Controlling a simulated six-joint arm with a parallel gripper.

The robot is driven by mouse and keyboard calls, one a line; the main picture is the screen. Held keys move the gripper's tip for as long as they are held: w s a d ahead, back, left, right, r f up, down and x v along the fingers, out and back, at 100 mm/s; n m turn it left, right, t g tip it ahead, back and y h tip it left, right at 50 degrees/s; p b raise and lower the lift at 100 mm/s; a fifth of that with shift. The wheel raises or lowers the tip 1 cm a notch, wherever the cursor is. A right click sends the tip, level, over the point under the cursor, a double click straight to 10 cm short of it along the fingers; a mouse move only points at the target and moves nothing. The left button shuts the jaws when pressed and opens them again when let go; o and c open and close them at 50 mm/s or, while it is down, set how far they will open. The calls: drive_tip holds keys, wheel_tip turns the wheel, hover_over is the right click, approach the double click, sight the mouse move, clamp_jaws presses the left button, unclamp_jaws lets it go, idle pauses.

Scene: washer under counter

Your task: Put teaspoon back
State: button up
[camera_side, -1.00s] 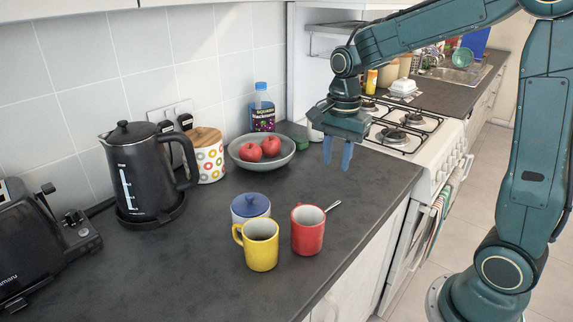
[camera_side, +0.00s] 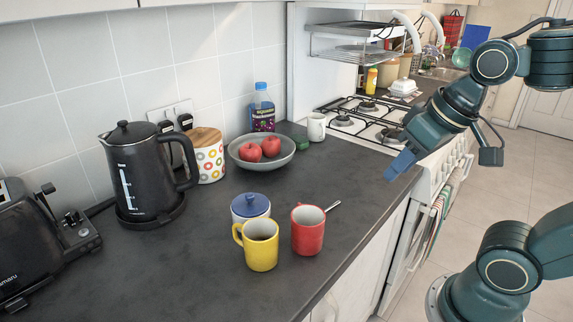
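The teaspoon (camera_side: 333,206) shows as a short silver piece just right of the red mug (camera_side: 308,230). A yellow mug (camera_side: 262,246) stands left of the red mug.
A grey bowl with red apples (camera_side: 262,163), a bottle (camera_side: 263,108), a patterned jar (camera_side: 208,155), a black kettle (camera_side: 146,175) and a toaster (camera_side: 35,245) line the wall. A white mug (camera_side: 316,127) stands near the stove (camera_side: 372,125).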

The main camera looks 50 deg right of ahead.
drive_tip(key=shift+s+a+f+n+t, duration=0.15)
drive_tip(key=shift+s+n+t, duration=0.15)
drive_tip(key=shift+s+n, duration=0.6)
idle(0.8)
